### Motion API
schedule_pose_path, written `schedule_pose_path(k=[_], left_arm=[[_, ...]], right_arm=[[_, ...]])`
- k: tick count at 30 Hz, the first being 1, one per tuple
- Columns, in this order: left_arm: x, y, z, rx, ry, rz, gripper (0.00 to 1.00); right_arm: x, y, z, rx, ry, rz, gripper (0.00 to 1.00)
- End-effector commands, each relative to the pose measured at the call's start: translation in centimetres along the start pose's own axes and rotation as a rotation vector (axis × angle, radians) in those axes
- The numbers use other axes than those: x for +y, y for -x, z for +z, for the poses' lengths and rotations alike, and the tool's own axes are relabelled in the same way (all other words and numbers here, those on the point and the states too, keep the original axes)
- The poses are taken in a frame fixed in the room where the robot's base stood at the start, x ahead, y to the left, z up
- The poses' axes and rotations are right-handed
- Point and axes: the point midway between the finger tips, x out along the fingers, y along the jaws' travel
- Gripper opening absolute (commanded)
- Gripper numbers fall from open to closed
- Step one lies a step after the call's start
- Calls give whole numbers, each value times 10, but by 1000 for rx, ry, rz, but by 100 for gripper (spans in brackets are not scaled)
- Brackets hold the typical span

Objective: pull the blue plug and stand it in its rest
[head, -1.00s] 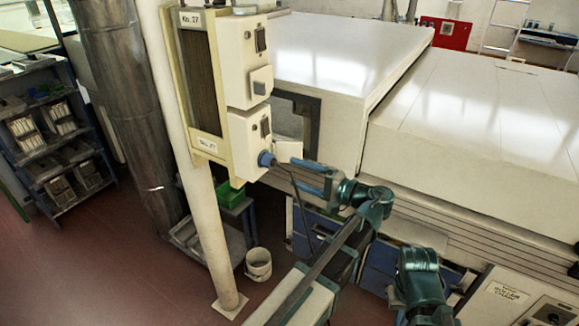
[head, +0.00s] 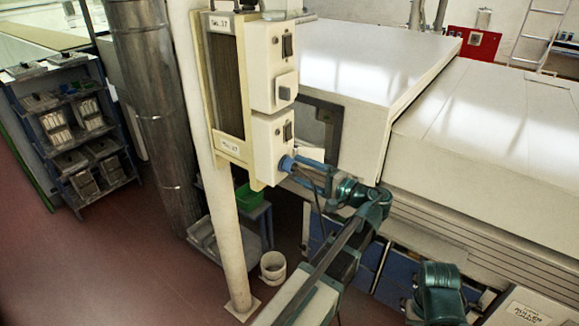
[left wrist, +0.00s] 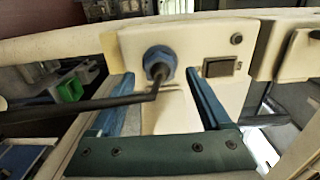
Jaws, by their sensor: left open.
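The blue plug (head: 286,163) sits in the lower cream box (head: 268,148) on the post-mounted panel, with a dark cable hanging from it. In the left wrist view the plug (left wrist: 159,62) shows as a round blue collar, with the dark cable (left wrist: 80,106) bending away to the left. My left gripper (head: 300,172) is open at the plug. In the left wrist view, its fingers (left wrist: 161,76) stand on either side of the plug, with gaps visible. I cannot make out the plug's rest. My right gripper is not in view.
The cream post (head: 222,220) and a large metal duct (head: 155,110) stand left of the panel. The big white tunnel housing (head: 375,75) fills the right. A white bucket (head: 272,266) and a green bin (head: 248,194) are below. A shelf rack (head: 75,130) stands far left.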

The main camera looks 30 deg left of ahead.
Motion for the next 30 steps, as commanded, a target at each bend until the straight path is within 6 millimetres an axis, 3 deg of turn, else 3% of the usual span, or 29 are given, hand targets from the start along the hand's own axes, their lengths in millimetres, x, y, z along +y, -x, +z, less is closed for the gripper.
schedule_pose_path(k=[9, 30], left_arm=[[0, -27, 0, -1, 0, 0, 81], [0, -31, 0, 0, 0, 0, 81]], right_arm=[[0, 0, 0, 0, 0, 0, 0], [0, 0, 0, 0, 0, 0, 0]])
